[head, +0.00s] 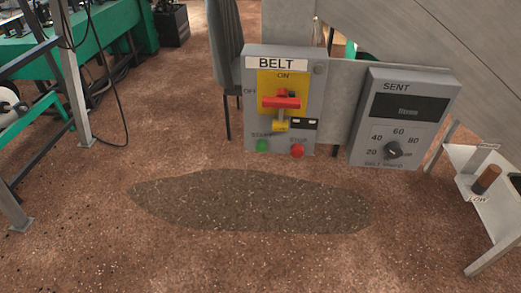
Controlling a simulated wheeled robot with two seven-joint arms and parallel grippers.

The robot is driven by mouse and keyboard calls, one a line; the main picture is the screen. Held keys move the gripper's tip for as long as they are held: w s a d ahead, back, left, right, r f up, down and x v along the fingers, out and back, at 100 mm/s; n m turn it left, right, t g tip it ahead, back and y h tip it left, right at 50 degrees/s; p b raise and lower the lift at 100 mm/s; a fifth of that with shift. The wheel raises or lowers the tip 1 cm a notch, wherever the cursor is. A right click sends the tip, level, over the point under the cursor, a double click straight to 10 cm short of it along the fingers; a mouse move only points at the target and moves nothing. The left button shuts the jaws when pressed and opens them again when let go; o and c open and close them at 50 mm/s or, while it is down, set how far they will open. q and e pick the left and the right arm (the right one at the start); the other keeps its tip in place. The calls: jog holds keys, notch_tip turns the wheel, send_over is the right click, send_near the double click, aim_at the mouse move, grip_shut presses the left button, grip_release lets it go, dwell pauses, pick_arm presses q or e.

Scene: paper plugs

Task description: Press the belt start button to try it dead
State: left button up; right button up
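A grey control box labelled BELT (252,110) hangs at the centre of the head view. The green start button (262,146) is at its lower left, and a red stop button (297,150) is to the right of it. Above them a red switch handle (281,102) lies level on a yellow plate (264,78) marked ON at the top and OFF at the left. A yellow piece (280,126), perhaps a padlock, hangs below the handle beside a small black-and-white label. Neither of my grippers is in view.
A grey SENT panel (357,135) with a dark display and a speed dial (393,150) is to the right. A white stand (455,160) holds a brown cylinder (487,180) at far right. Green machinery (110,30) stands at left. A dark patch (250,203) marks the open floor.

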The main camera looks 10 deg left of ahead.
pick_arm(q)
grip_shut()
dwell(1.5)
